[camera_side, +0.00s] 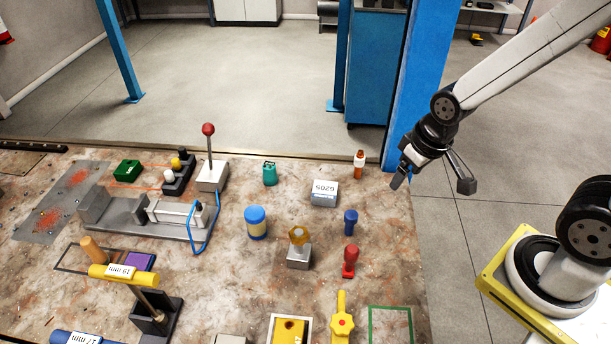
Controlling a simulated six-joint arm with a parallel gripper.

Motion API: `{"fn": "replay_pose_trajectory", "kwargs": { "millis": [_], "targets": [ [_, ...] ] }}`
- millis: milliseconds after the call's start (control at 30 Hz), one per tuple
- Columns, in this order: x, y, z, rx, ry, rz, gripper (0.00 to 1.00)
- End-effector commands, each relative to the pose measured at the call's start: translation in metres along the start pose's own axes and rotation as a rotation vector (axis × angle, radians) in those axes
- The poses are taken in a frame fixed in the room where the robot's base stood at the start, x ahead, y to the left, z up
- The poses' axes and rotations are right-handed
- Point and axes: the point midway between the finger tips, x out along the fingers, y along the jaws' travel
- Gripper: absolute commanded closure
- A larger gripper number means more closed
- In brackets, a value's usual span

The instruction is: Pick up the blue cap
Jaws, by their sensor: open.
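A small dark-blue piece (350,222) stands upright on the right part of the worktable (390,235), with a wider top. A jar (256,222) to its left has a blue top and a pale yellow band; I cannot tell which of the two is the blue cap. My gripper (431,184) is open and empty, with its two fingers spread. It hangs near the table's right edge, above and to the right of the small blue piece, and touches neither item.
A red piece (349,262) stands just in front of the small blue piece. A box marked 6205 (324,193) and an orange-and-white bottle (359,165) are behind it. A knob on a metal block (299,250) is to the left. A blue post (415,90) rises behind my gripper.

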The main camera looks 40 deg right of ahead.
Motion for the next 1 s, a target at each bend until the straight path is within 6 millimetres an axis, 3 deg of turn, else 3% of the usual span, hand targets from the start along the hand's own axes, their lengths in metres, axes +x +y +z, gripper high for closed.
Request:
{"fn": "replay_pose_trajectory", "kwargs": {
  "millis": [367,700,1000],
  "targets": [
    [0.010,0.001,0.011,0.108,-0.085,-0.026,0.16],
    [0.041,-0.011,0.048,0.554,-0.410,-0.172,0.16],
    [0.060,-0.037,0.055,1.017,-0.684,-0.388,0.16]
  ]
}}
